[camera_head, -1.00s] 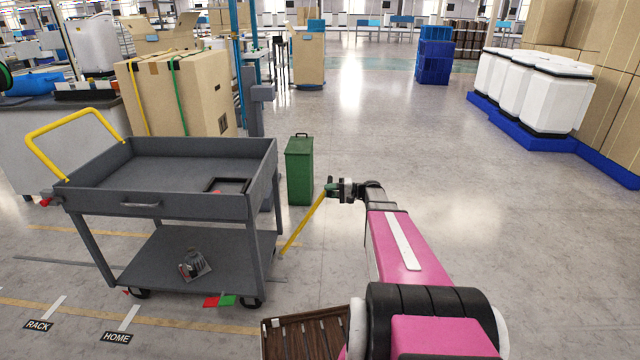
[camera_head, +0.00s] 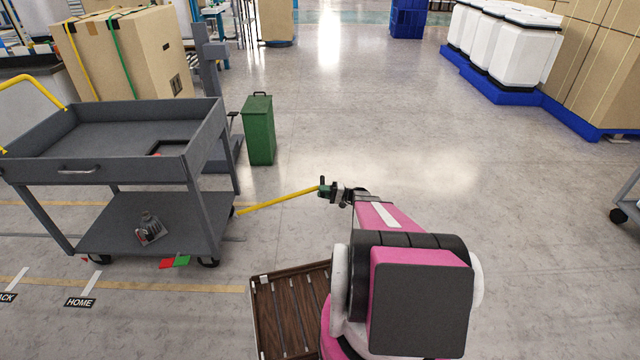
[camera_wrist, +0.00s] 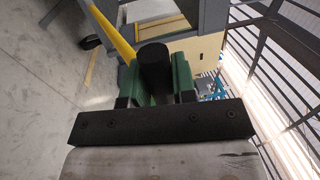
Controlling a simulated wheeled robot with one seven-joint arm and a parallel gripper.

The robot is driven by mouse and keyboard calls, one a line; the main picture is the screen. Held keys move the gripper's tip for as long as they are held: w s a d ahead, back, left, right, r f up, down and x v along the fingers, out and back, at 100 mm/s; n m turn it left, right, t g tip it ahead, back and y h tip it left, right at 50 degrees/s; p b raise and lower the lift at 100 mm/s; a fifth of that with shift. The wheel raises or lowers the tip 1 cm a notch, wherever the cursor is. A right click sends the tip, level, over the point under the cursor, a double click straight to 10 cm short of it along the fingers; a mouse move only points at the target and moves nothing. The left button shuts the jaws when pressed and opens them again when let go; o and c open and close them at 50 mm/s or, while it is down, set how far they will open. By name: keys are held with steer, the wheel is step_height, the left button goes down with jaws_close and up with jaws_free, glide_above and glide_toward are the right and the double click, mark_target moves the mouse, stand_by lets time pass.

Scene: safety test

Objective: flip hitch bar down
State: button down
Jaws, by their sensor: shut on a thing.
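The yellow hitch bar (camera_head: 278,201) is joined low at the right end of the grey cart (camera_head: 205,205). It slants gently upward to the right, toward my gripper. My gripper (camera_head: 324,189) is shut on the bar's outer end, at its dark handle. In the wrist view, my green fingers (camera_wrist: 158,80) close around the black handle (camera_wrist: 155,68), and the yellow bar (camera_wrist: 112,36) runs away to the upper left. The cart's joint with the bar is small in the head view.
A green bin (camera_head: 259,130) stands behind the bar, right of the cart. Red and green pieces (camera_head: 175,262) lie on the floor by the cart's wheel. A slatted wooden deck (camera_head: 290,310) is in front. The floor to the right is largely clear.

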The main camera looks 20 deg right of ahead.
steer(key=shift+s+d+f+y, duration=0.1)
steer(key=shift+d+f+y, duration=0.1)
steer(key=shift+f, duration=0.55)
steer(key=shift+d+f+y, duration=0.1)
steer(key=shift+d+f, duration=0.1)
steer(key=shift+f, duration=0.6)
steer(key=c, duration=1.2)
jaws_free()
steer(key=shift+d+f, duration=0.1)
steer(key=v, duration=1)
steer(key=shift+s+d, duration=0.15)
steer(key=shift+d, duration=0.25)
